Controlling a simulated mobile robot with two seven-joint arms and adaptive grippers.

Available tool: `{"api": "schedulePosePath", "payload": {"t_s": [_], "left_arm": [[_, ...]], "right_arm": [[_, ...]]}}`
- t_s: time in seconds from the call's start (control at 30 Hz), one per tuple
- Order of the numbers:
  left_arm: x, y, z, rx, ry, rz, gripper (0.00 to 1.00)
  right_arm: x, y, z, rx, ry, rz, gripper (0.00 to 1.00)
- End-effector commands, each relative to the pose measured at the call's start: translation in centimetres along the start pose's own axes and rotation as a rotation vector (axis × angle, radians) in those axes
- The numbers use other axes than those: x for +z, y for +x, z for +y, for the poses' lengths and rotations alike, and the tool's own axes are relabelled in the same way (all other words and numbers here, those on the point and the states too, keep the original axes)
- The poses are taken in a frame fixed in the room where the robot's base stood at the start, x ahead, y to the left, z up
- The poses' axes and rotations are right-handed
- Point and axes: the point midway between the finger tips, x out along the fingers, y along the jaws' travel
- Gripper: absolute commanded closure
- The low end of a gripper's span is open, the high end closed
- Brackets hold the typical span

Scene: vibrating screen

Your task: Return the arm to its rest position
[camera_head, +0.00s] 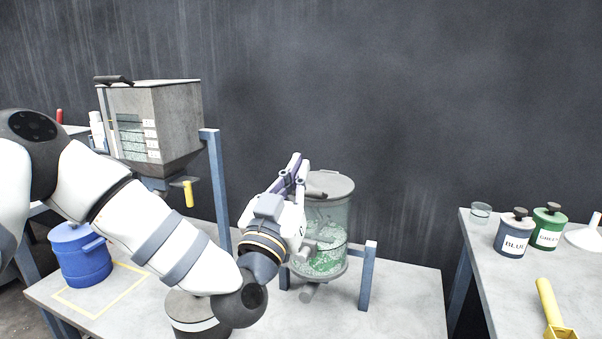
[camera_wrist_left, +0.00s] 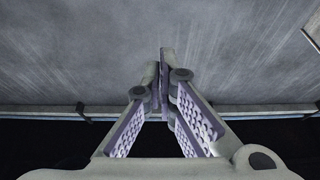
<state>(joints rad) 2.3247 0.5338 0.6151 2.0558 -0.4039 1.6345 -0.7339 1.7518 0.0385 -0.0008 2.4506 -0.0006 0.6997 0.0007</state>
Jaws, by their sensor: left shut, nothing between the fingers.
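My left arm comes in from the left in the head view and reaches across the table with the hopper stand. My left gripper (camera_head: 299,160) is at the middle of the view, pointing up and away, beside the lid of the clear screen vessel (camera_head: 337,215). I cannot tell whether it touches the lid. In the left wrist view the left gripper (camera_wrist_left: 164,60) has its fingertips together with nothing between them. My right gripper is not in view.
A grey hopper (camera_head: 180,115) with a yellow handle stands on blue posts. A blue bucket (camera_head: 80,255) sits at the left of the table (camera_head: 410,300). On the right table are a blue jar (camera_head: 514,233), a green jar (camera_head: 548,228) and a yellow scoop (camera_head: 550,305).

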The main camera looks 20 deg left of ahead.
Motion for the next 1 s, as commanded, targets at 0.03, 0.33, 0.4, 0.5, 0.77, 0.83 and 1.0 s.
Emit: {"api": "schedulePosePath", "payload": {"t_s": [0.03, 0.33, 0.4, 0.5, 0.77, 0.83, 1.0], "left_arm": [[1.6, -2.0, 0.1, 0.005, -0.001, -0.028, 1.0], [2.7, -8.3, 0.1, 0.004, 0.001, -0.027, 1.0], [2.6, -8.7, 0.1, 0.003, 0.0, -0.024, 1.0], [2.5, -8.9, 0.0, 0.003, 0.0, -0.023, 1.0], [14.2, -17.2, 4.2, 0.201, -0.056, -0.528, 1.0], [18.5, -22.8, 5.0, 0.25, -0.085, -0.768, 1.0], [24.4, -38.6, 4.0, 0.256, -0.124, -1.352, 1.0]], "right_arm": [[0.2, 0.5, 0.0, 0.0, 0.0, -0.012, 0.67], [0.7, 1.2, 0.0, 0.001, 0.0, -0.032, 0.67], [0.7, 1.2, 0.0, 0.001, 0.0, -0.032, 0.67], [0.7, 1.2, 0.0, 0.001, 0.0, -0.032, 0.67], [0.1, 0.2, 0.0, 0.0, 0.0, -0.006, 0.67], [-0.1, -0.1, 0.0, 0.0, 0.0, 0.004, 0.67], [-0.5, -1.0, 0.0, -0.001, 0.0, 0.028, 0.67]]}}
